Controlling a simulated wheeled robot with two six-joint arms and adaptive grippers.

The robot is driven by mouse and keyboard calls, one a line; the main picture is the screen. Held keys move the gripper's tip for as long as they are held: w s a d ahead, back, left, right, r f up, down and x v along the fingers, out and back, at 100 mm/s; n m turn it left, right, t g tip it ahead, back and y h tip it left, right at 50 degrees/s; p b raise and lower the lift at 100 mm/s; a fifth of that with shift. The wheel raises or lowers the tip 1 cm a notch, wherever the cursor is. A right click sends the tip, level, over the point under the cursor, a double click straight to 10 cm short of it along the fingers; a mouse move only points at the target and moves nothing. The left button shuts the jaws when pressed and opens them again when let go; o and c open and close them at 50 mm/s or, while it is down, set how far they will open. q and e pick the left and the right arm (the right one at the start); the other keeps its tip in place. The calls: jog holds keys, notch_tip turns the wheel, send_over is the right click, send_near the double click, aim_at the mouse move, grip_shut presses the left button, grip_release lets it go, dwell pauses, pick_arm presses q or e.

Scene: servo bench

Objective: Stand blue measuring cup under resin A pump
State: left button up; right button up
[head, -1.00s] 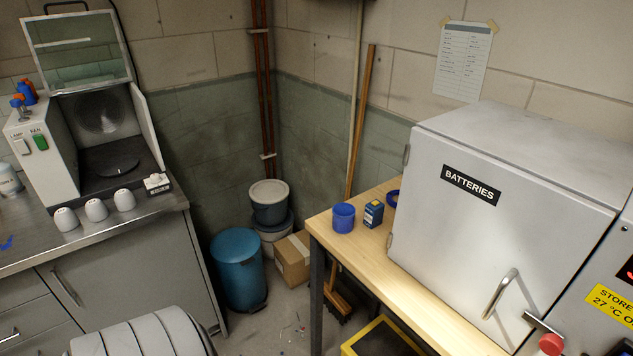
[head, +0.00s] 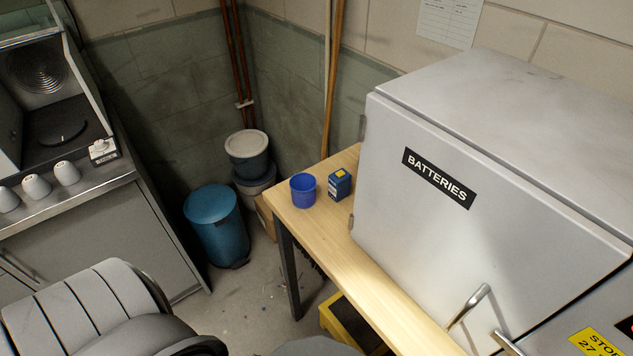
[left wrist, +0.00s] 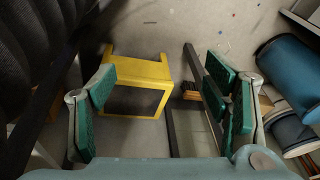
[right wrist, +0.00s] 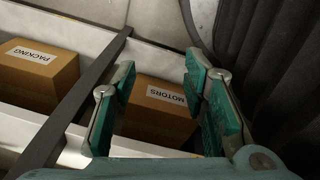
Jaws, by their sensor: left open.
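A blue cup (head: 303,191) stands upright on the far left corner of the wooden bench (head: 375,291) in the head view. My left gripper (left wrist: 158,84) is open and empty in the left wrist view, above the floor and a yellow frame. My right gripper (right wrist: 161,80) is open and empty in the right wrist view, with cardboard boxes beyond its fingers. Neither gripper shows in the head view, and neither is at the cup. I see no resin A pump in these frames.
A small blue box (head: 339,184) stands right of the cup. A grey BATTERIES cabinet (head: 480,190) fills the bench to the right. A blue bin (head: 215,228) and stacked buckets (head: 248,155) stand beyond the bench. A yellow frame (left wrist: 137,72) is on the floor.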

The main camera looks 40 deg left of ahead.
pick_arm(q)
jog(key=w+r+t, duration=0.2)
jog(key=w+r, duration=0.6)
jog(key=w, duration=0.1)
notch_tip(320, 180, up, 36)
jog(key=n+t+y+p, duration=0.2)
jog(key=n+t+y, duration=0.4)
jog(key=t, duration=0.2)
send_over(305, 181)
jog(key=s+d, duration=0.4)
jog(key=s, duration=0.3)
jog(key=s+d, duration=0.4)
jog(key=s, duration=0.3)
jog(key=b+x, duration=0.1)
jog(key=x, duration=1.2)
jog(key=shift+w+a, duration=0.15)
jog(key=shift+a, duration=0.05)
jog(key=shift+w+a+f, duration=0.2)
jog(key=shift+w, duration=0.1)
jog(key=shift+s, duration=0.1)
jog(key=c, duration=1.4)
pick_arm(e)
jog(key=s, duration=0.1)
jog(key=s+r, duration=0.1)
jog(key=s, duration=0.1)
pick_arm(q)
jog(key=shift+r, duration=0.1)
pick_arm(e)
jog(key=shift+r, duration=0.1)
